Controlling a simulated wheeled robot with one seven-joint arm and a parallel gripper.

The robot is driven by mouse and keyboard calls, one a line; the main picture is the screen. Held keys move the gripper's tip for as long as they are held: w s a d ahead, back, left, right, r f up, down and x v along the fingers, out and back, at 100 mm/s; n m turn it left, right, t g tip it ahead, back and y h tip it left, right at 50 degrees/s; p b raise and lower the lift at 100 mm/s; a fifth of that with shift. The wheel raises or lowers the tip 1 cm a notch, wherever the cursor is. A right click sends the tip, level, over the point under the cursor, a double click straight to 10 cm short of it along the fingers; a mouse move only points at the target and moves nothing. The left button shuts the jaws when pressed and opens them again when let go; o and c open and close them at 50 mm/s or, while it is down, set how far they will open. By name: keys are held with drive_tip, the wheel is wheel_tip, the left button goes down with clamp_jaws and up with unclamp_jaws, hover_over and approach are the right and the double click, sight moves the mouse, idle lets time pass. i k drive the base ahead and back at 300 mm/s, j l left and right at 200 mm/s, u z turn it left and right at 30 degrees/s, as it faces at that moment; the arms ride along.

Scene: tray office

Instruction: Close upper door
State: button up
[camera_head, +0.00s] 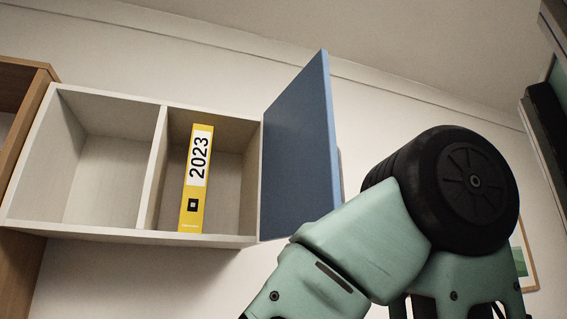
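The upper door (300,145) is a blue panel at the right end of a pale wall cabinet (150,238). It stands open, swung out from the cabinet's right side, and both compartments are exposed. A small pale sliver shows just past the door's right edge; I cannot tell what it is. My arm, green with a large black joint, fills the lower right, in front of and to the right of the door. My gripper is not visible, so its state and any contact with the door cannot be seen.
A yellow binder (188,215) marked 2023 stands in the right compartment, inside the cabinet. The left compartment is empty. A wooden cabinet (22,180) adjoins at the left. A picture frame (527,262) hangs on the wall at the right, partly behind my arm.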

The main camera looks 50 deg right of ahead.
sight(302, 176)
drive_tip(key=k+l, duration=0.1)
drive_tip(key=l, duration=0.3)
drive_tip(key=k+l+u, duration=0.15)
drive_tip(key=l, duration=0.6)
drive_tip(key=k+l+u, duration=0.15)
drive_tip(key=l, duration=0.25)
drive_tip(key=k+l, duration=0.15)
drive_tip(key=l, duration=0.2)
